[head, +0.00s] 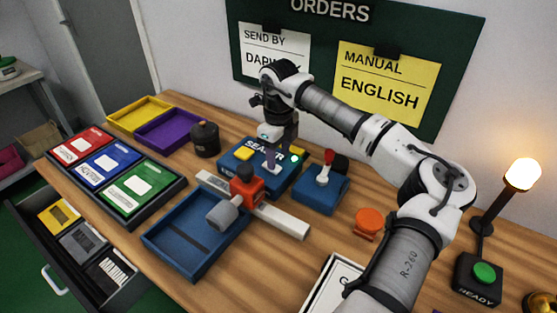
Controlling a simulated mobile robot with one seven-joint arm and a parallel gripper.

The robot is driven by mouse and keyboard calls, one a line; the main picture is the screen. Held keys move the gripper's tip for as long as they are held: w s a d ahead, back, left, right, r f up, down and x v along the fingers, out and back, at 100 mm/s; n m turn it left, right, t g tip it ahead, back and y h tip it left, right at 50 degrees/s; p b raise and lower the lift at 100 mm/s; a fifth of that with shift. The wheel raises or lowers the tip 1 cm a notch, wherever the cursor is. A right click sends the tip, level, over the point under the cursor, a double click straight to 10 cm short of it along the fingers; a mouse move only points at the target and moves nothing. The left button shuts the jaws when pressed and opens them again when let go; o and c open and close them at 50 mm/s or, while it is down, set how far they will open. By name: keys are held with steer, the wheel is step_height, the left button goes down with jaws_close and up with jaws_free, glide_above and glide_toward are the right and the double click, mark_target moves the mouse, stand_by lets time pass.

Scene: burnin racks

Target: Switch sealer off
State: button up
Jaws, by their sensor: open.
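The sealer (240,167) is a blue box lettered "SEALER" in the middle of the table, with yellow pads on top. My gripper (280,160) is open, pointing down over the sealer's top. Its fingers hide part of the lettering and the top; I cannot tell whether they touch it. A smaller blue box (318,197) stands just right of the sealer, with a red-tipped lever (327,163) standing up. A black part is beside the lever.
A red block with a grey cylinder (230,209) is on a pale bar in front of the sealer, by an empty blue tray (165,237). A dark pot (205,138) stands left. An orange disc (369,222) and a green READY button (485,272) are right.

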mark_target(278, 170)
steer(key=shift+f, duration=1.85)
steer(key=c, duration=1)
steer(key=shift+w+a+r+g+h, duration=0.2)
steer(key=shift+g+h, duration=0.25)
steer(key=shift+h, duration=0.25)
steer(key=shift+w+a+r+g+h, duration=0.1)
steer(key=shift+a+g+h, duration=0.1)
steer(key=shift+g+h, duration=0.4)
steer(key=o, duration=1)
steer(key=shift+r, duration=0.1)
steer(key=b+v, duration=0.1)
steer(key=v, duration=1.2)
steer(key=shift+a+r+b, duration=0.25)
steer(key=shift+b, duration=0.15)
steer(key=shift+s, duration=0.1)
